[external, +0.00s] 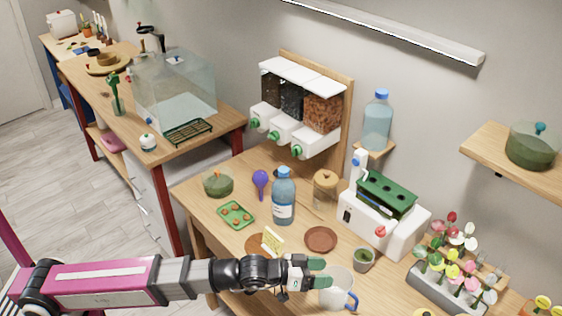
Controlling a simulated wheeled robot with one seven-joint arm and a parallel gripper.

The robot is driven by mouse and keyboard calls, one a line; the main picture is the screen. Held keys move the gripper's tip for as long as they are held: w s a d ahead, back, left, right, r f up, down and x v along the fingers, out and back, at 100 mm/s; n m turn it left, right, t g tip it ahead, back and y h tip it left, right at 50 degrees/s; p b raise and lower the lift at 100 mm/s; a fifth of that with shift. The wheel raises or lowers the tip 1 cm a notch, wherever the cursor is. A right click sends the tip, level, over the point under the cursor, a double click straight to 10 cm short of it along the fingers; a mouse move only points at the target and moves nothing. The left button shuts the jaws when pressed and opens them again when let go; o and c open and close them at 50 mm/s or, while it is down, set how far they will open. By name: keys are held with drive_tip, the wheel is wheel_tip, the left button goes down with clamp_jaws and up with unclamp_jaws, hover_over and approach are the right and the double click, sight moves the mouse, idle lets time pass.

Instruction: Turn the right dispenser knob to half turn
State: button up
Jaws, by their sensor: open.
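The dispenser (300,105) is mounted on a wooden board on the wall, with three clear bins under white lids. Each bin has a white spout with a green knob at its front. The right knob (296,152) sits below the bin of reddish-brown filling. Its exact turn angle is too small to tell. My gripper (326,274) is open, with green fingertips, low at the front of the table, below and to the right of the knob and well apart from it. It is close to a clear jug (337,290); I cannot tell whether they touch.
A blue bottle (283,195) stands on the table below the dispenser, beside a purple scoop (260,182) and a lidded jar (325,188). A white machine with a green tray (385,210) stands to the right. A glass tank (175,90) is at left.

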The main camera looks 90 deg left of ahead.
drive_tip(key=s+a+r+n+g+y, duration=0.1)
drive_tip(key=s+a+n, duration=0.3)
drive_tip(key=a, duration=0.4)
drive_tip(key=s+a+r+n+g+y, duration=0.1)
drive_tip(key=s+a+n+y, duration=0.1)
drive_tip(key=s+a+n, duration=0.35)
drive_tip(key=n+y, duration=0.6)
drive_tip(key=n, duration=1.7)
approach(293, 152)
drive_tip(key=shift+m, duration=0.25)
drive_tip(key=x, duration=1)
drive_tip(key=shift+a+f, duration=0.1)
drive_tip(key=shift+a, duration=0.05)
drive_tip(key=shift+s, duration=0.1)
drive_tip(key=c, duration=0.9)
